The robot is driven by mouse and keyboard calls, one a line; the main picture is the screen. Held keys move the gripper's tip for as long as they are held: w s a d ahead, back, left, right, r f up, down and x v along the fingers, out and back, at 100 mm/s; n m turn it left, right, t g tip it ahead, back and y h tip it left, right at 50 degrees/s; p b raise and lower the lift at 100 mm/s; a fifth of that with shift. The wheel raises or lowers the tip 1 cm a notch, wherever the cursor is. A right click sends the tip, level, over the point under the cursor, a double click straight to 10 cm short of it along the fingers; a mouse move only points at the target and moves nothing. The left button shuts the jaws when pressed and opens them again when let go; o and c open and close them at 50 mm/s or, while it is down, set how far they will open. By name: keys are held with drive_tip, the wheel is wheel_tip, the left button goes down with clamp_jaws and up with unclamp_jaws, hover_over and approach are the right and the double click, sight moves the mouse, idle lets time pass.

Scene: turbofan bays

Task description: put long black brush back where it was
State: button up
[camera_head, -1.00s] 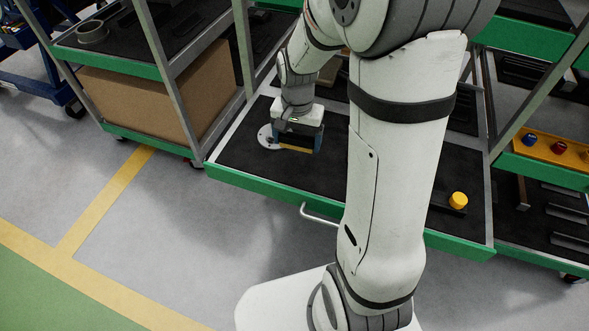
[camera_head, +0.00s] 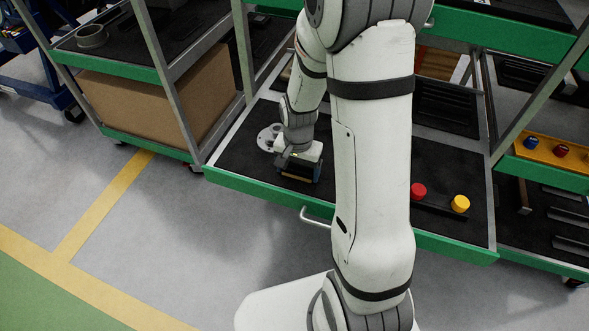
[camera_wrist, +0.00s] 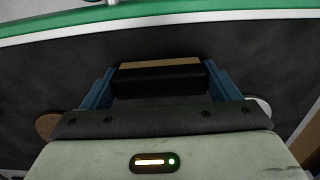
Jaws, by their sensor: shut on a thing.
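My gripper (camera_head: 300,168) is over the left part of the open drawer, low above its black mat. It is shut on the long black brush, a dark block with a tan strip (camera_head: 299,178). In the wrist view the brush (camera_wrist: 158,81) lies crosswise between the blue fingers of my gripper (camera_wrist: 157,75). The drawer (camera_head: 270,191) has a green front and a dark mat. I cannot tell whether the brush touches the mat.
A grey disc with holes (camera_head: 268,138) lies left of my gripper. A red knob (camera_head: 418,191) and a yellow knob (camera_head: 460,204) sit on a black holder at the drawer's right. Part of the drawer is hidden behind my arm.

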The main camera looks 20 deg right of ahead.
sight(298, 168)
drive_tip(key=shift+f, duration=0.1)
drive_tip(key=shift+f, duration=0.15)
drive_tip(key=o, duration=0.9)
drive_tip(key=shift+c, duration=0.2)
wheel_tip(298, 168, up, 12)
drive_tip(key=p, duration=0.2)
drive_tip(key=s+r+n+t, duration=0.2)
drive_tip(key=s+r+n, duration=0.5)
drive_tip(key=s, duration=0.6)
wheel_tip(298, 168, up, 3)
drive_tip(key=shift+s+a+f, duration=0.2)
drive_tip(key=shift+s+a, duration=0.05)
drive_tip(key=shift+a, duration=0.1)
